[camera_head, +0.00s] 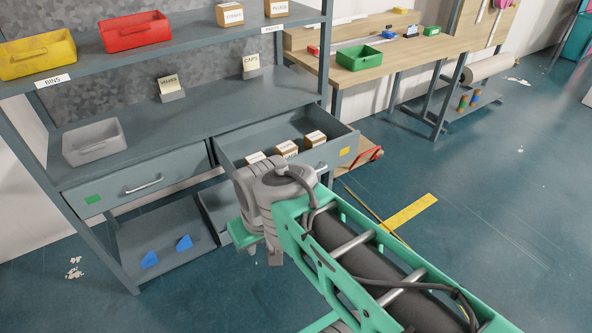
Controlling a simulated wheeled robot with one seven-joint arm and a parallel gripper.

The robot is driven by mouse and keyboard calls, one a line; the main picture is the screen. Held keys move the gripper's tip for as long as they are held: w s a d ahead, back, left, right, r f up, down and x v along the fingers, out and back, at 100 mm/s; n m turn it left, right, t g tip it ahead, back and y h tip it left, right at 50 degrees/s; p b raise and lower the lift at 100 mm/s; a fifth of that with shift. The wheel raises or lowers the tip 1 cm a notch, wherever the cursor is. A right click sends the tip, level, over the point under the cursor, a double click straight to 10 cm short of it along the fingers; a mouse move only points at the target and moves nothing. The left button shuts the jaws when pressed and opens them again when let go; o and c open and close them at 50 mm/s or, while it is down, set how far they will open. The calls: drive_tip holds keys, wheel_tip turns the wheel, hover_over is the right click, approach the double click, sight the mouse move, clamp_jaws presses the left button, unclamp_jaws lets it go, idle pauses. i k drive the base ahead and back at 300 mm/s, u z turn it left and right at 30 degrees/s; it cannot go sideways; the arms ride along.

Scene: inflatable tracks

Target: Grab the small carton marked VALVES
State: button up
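Small brown cartons with white labels stand in the open drawer (232,148) of the grey shelf unit: a left carton (256,158), a middle carton (287,149) and a right carton (315,139). Two more cartons stand on the top shelf, one on the left (230,14) and one on the right (277,9). Their labels are too small for me to read with certainty, so I cannot tell which is marked VALVES. My green and grey arm reaches in from the lower right, with a grey joint in front of the drawer. My gripper is not visible.
A yellow bin (38,56) and a red bin (136,32) stand on the top shelf. A grey bin (93,142) and two card holders are below. Blue wedges (184,242) lie on the low shelf. A wooden workbench (400,52) holds a green bin (359,58). Floor at right is open.

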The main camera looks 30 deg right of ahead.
sight(313, 139)
drive_tip(key=k, duration=0.4)
drive_tip(key=z, duration=2.35)
drive_tip(key=i, duration=1.25)
drive_tip(key=z, duration=0.6)
drive_tip(key=i, duration=1.35)
drive_tip(key=u, duration=1.1)
drive_tip(key=i, duration=1.15)
drive_tip(key=u, duration=0.9)
